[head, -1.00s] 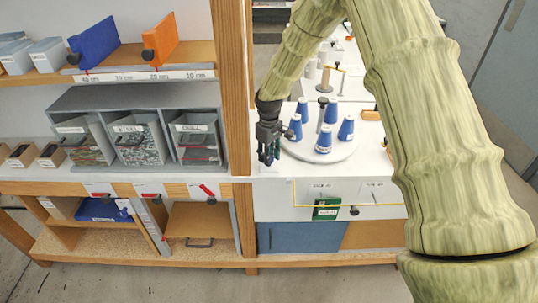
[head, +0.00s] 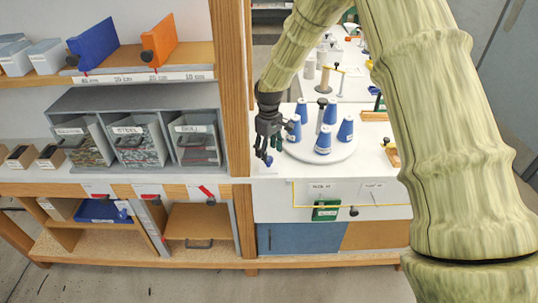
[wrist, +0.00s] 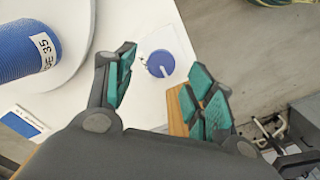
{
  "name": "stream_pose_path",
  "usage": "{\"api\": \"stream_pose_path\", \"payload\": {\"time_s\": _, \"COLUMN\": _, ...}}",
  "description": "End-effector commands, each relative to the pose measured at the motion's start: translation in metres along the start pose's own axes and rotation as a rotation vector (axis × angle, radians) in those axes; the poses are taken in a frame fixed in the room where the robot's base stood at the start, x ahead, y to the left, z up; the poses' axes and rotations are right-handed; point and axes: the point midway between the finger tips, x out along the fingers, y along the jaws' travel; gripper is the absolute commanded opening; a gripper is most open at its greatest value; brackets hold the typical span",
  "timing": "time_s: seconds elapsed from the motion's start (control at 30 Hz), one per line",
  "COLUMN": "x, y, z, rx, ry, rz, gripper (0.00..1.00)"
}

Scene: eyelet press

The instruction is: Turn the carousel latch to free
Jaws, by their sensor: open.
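The carousel latch is a round blue knob (wrist: 161,64) with a short white pointer line, on a white plate at the counter's corner. In the wrist view the pointer runs toward the lower right edge of the knob; the plate's markings are too small to read. The knob also shows in the head view (head: 267,161), just under my fingers. My gripper (head: 267,150) is open and empty, its teal-padded fingers (wrist: 163,90) spread to either side of the knob in the wrist view. The white round carousel (head: 318,157) carries several blue cones.
A blue cone (wrist: 28,50) on the carousel stands close to the left finger in the wrist view. A wooden post (head: 231,90) and shelves with grey bins (head: 140,140) stand left of my gripper.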

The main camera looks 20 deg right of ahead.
Motion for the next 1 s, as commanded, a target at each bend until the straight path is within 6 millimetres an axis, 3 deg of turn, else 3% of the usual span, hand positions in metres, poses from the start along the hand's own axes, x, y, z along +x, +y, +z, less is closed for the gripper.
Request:
{"api": "stream_pose_path", "payload": {"time_s": 0.2, "x": -0.043, "y": 0.001, "z": 0.000, "rx": 0.000, "ry": 0.002, "rz": 0.001, "gripper": 0.54}}
{"api": "stream_pose_path", "payload": {"time_s": 0.43, "x": -0.075, "y": 0.001, "z": 0.000, "rx": 0.001, "ry": 0.001, "rz": 0.000, "gripper": 0.54}}
{"api": "stream_pose_path", "payload": {"time_s": 0.63, "x": -0.086, "y": 0.001, "z": 0.000, "rx": 0.001, "ry": 0.000, "rz": 0.000, "gripper": 0.54}}
{"api": "stream_pose_path", "payload": {"time_s": 1.0, "x": -0.086, "y": 0.000, "z": 0.001, "rx": 0.002, "ry": -0.002, "rz": -0.001, "gripper": 0.54}}
